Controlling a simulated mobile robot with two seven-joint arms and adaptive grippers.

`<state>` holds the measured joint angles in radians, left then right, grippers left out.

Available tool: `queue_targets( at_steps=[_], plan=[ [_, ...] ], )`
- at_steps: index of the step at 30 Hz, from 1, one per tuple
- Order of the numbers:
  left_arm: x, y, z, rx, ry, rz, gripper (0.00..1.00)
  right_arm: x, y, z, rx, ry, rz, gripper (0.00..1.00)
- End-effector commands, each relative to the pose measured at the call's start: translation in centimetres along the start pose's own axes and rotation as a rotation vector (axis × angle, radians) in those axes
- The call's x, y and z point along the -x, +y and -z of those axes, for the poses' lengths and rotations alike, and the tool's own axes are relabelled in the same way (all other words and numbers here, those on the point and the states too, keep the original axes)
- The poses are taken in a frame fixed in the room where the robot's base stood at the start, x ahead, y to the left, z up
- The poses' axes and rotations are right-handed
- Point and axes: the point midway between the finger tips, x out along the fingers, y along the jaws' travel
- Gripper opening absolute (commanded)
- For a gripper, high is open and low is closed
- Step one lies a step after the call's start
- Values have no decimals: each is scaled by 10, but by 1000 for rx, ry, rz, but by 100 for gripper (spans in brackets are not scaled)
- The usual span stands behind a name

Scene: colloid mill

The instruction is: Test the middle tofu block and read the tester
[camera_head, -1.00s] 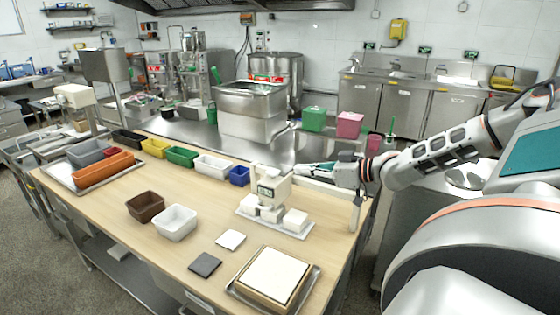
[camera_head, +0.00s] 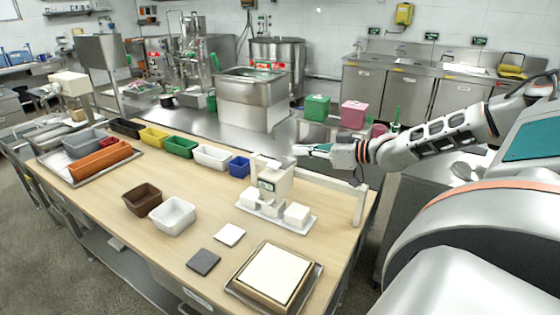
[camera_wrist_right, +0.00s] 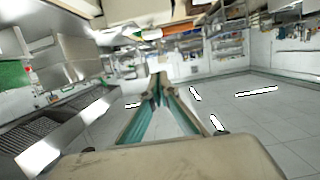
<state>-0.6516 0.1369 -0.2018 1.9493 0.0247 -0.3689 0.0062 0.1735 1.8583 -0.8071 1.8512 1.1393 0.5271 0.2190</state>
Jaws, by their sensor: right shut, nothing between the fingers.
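The white tester (camera_head: 275,183) stands upright on the wooden table, over a pale tray (camera_head: 292,229) of tofu. The middle tofu block (camera_head: 271,209) sits under the tester's head, partly hidden by it. One white block (camera_head: 249,198) is to its left and another (camera_head: 297,214) to its right. The tester's readout is too small to read. My right gripper (camera_head: 302,150) is shut and empty, above and behind the tester, apart from it. In the right wrist view its fingers (camera_wrist_right: 158,92) come together with nothing between them. My left gripper is not in view.
A framed white slab (camera_head: 273,274) lies at the table's front right, near a white square (camera_head: 229,234) and a grey square (camera_head: 203,262). Coloured bins, including a blue one (camera_head: 239,167), line the back edge. A pale post (camera_head: 359,205) stands at the right edge.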

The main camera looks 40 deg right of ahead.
Motion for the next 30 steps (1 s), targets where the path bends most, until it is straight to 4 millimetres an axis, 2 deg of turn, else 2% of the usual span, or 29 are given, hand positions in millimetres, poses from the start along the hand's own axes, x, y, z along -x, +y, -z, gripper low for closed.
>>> queue_targets(
  at_steps=[6,12,15,18,26,30],
  plan=[
    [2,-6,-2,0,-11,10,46,-33,0,0,-5,2,-1,0],
    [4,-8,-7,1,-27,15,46,-57,0,0,-4,3,-1,0],
    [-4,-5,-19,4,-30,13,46,-60,-1,-3,1,-1,4,0],
    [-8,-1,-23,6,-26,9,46,-65,-2,-4,1,-3,6,0],
    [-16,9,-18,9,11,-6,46,-76,-1,-5,0,-3,4,0],
    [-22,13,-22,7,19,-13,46,-82,0,-9,-2,-3,-1,0]
  ],
)
